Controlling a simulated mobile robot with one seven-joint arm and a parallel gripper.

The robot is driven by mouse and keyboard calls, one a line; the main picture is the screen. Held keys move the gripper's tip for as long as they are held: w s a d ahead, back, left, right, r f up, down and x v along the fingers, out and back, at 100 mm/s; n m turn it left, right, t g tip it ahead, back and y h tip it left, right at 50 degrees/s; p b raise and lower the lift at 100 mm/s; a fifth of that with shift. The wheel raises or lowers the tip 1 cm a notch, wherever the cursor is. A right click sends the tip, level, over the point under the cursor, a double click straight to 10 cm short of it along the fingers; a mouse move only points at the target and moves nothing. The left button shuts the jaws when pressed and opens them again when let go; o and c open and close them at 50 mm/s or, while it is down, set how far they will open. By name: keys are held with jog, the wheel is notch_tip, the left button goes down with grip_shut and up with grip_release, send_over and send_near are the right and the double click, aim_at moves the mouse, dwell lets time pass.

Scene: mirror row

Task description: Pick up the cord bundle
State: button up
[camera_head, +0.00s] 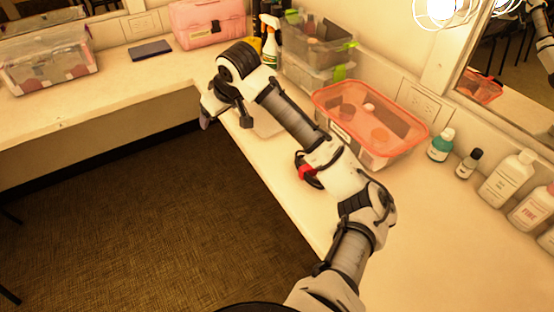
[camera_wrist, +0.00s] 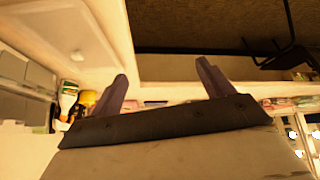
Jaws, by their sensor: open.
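A dark bundle with a red band, apparently the cord bundle (camera_head: 306,168), lies on the counter, partly hidden behind my arm in the head view. It sits in front of the orange-lidded bin, near the counter's front edge. I do not make it out in the wrist view. My gripper (camera_head: 206,118) is farther along the counter, at its front edge near the inner corner, well apart from the bundle. In the wrist view my gripper (camera_wrist: 163,78) shows two purple fingers spread wide with nothing between them.
The orange-lidded clear bin (camera_head: 385,104), a green-latched clear bin (camera_head: 318,48) and a spray bottle (camera_head: 270,48) stand along the wall. Several bottles, including a teal one (camera_head: 440,146), stand right. A pale flat lid (camera_wrist: 65,35) shows in the wrist view. The counter's near right is clear.

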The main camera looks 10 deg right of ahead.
jog(key=s+d+f+m+g+h, duration=0.1)
jog(key=s+d+m+g+h, duration=0.3)
jog(key=d, duration=1.1)
jog(key=g+y+p, duration=0.1)
jog(key=g+p, duration=0.1)
send_over(311, 169)
jog(key=w, duration=0.1)
jog(key=f, duration=0.7)
jog(key=shift+d+f, duration=0.25)
jog(key=shift+f, duration=0.05)
jog(key=shift+w+f+p, duration=0.15)
jog(key=shift+f+p, duration=0.5)
jog(key=shift+f, duration=1)
jog(key=shift+w+f+p, duration=0.1)
jog(key=shift+f+p, duration=0.5)
jog(key=shift+f, duration=1.05)
jog(key=c, duration=1.2)
